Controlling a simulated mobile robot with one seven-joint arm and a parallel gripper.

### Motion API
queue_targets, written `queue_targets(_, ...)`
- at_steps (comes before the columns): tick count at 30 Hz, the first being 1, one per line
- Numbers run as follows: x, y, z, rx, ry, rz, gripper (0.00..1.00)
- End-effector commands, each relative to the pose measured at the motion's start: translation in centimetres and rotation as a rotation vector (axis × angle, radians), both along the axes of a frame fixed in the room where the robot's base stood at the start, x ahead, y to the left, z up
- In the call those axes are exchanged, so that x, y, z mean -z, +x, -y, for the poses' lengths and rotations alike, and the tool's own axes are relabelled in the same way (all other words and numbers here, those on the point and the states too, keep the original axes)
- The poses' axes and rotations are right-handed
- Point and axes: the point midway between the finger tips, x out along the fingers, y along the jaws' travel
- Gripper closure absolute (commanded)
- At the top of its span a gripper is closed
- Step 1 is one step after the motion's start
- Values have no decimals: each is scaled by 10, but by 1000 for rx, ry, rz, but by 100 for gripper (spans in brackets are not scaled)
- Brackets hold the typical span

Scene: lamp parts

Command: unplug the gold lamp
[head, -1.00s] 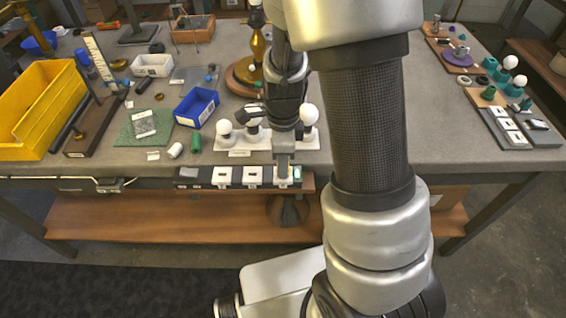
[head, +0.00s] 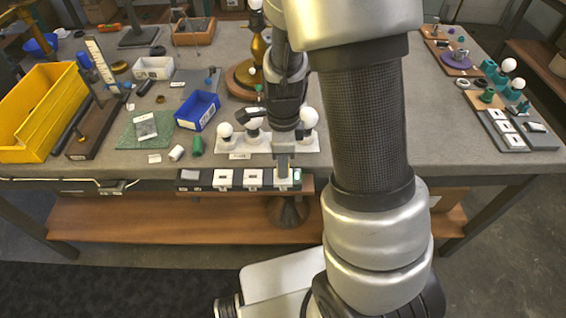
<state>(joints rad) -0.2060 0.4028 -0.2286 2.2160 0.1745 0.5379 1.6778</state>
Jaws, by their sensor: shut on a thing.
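The gold lamp (head: 258,48) stands at the back middle of the table on a round wooden base (head: 243,79). It is partly hidden behind my arm. A dark power strip with several white sockets (head: 237,180) runs along the table's front edge. My gripper (head: 284,170) points down at the strip's right end, right of the white sockets. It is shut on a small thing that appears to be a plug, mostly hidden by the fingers. I cannot tell whether the plug is still seated in the strip. No cord from the lamp can be traced.
A white board with round bulbs (head: 235,152) lies just behind the strip, close to my gripper. A blue bin (head: 198,111) and a yellow bin (head: 38,115) stand to the left. The table right of my arm has bare room (head: 440,135).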

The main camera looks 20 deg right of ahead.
Motion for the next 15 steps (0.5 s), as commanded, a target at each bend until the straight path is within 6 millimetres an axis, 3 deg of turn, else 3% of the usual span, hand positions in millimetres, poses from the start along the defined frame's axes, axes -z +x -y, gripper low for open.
queue_targets(15, -15, 0, 0, 0, 0, -1, 100)
